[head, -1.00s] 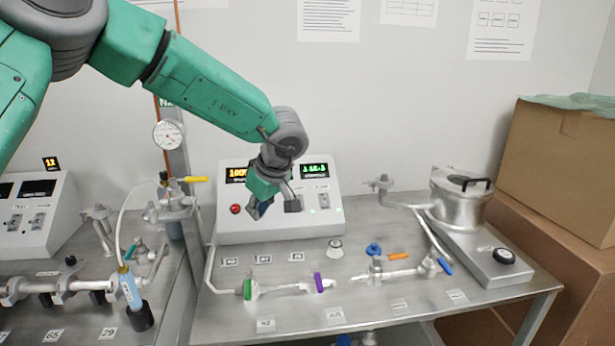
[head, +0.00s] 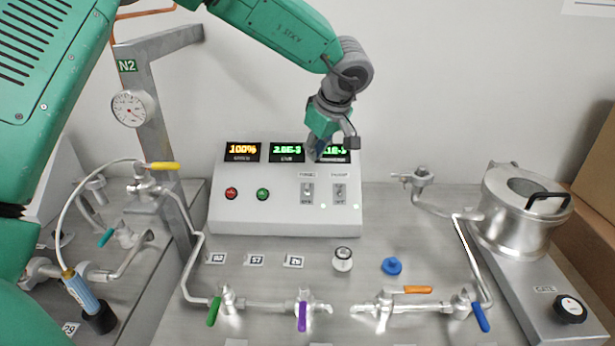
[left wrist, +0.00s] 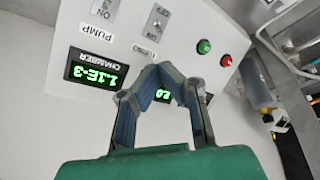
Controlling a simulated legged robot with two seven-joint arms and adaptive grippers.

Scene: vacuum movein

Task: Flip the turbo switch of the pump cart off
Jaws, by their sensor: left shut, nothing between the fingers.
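The pump cart's white control box (head: 285,215) stands at the back of the steel top. Two toggle switches sit on its sloped face: a left one (head: 307,192) and a right one (head: 340,194). The right one's label (left wrist: 96,31) reads PUMP in the left wrist view; the left one's label (left wrist: 146,48) is too small to read surely. Switch positions are unclear. My left gripper (head: 317,153) is shut and empty, above the switches and in front of the middle and right displays. It shows in the left wrist view (left wrist: 155,72), apart from both switches. My right gripper is not in view.
A red button (head: 231,193) and a green button (head: 263,194) sit left of the switches. Pipes with coloured valve handles (head: 302,316) cross the front. A metal chamber (head: 520,215) stands at right, a gauge post (head: 150,120) at left. The space before the switches is clear.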

